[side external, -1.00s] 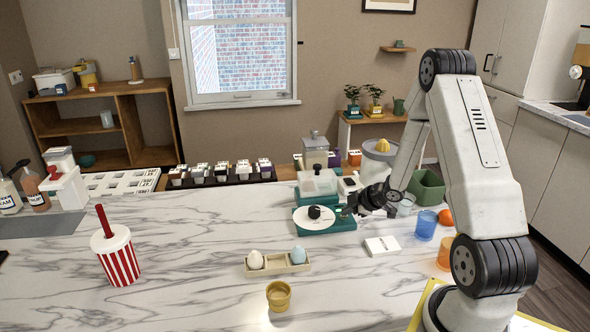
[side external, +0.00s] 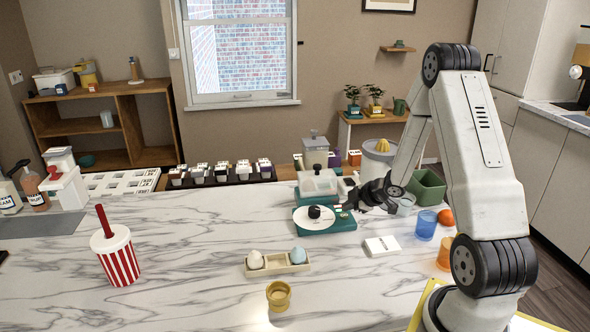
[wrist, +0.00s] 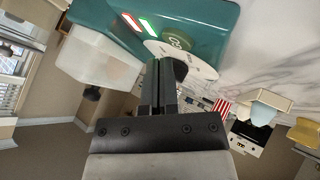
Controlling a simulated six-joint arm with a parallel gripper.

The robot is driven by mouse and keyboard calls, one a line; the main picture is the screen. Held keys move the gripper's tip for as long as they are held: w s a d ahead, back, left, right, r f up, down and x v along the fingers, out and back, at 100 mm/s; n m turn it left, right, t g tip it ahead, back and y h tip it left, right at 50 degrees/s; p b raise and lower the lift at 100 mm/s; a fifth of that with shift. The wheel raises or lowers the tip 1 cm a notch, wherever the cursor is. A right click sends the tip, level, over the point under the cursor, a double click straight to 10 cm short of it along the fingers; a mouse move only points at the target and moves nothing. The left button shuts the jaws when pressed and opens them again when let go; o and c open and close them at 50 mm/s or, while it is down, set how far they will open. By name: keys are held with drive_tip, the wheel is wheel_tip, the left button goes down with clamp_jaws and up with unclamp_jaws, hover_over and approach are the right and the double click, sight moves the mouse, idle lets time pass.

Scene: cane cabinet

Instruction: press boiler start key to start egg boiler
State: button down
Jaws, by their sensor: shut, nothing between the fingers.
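The teal unit (side external: 345,225) with a white dial disc and black knob (side external: 315,212) sits mid-counter. I take it for the egg boiler; a teal unit with a clear-white box (side external: 318,182) stands right behind it. In the wrist view the teal body (wrist: 205,15) carries a red key (wrist: 131,22) and a green key (wrist: 148,25) beside the white disc (wrist: 200,68). My gripper (side external: 348,207) is shut and empty, at the right end of the unit. In the wrist view its fingers (wrist: 160,68) point toward the disc and keys. I cannot tell whether they touch.
An egg tray (side external: 278,268) with a white and a blue egg lies in front. A yellow cup (side external: 278,296), a white box (side external: 382,246), a blue cup (side external: 426,225) and an orange cup (side external: 445,254) stand nearby.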

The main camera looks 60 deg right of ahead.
sight(347, 216)
drive_tip(key=shift+r, duration=0.15)
drive_tip(key=shift+r, duration=2.4)
drive_tip(key=shift+w+a+r, duration=0.1)
drive_tip(key=shift+w+a, duration=0.1)
drive_tip(key=shift+a, duration=0.05)
drive_tip(key=w+a+r+m+g+h, duration=0.1)
drive_tip(key=a+r+m, duration=0.15)
drive_tip(key=a, duration=0.45)
drive_tip(key=a+r+m+g+h, duration=0.1)
drive_tip(key=a+m+g, duration=0.15)
drive_tip(key=a, duration=0.45)
drive_tip(key=s+a+m+g+y, duration=0.2)
drive_tip(key=s+a, duration=0.7)
drive_tip(key=a, duration=0.5)
drive_tip(key=shift+a+m+g, duration=0.3)
drive_tip(key=shift+m+g, duration=0.25)
drive_tip(key=shift+m, duration=0.15)
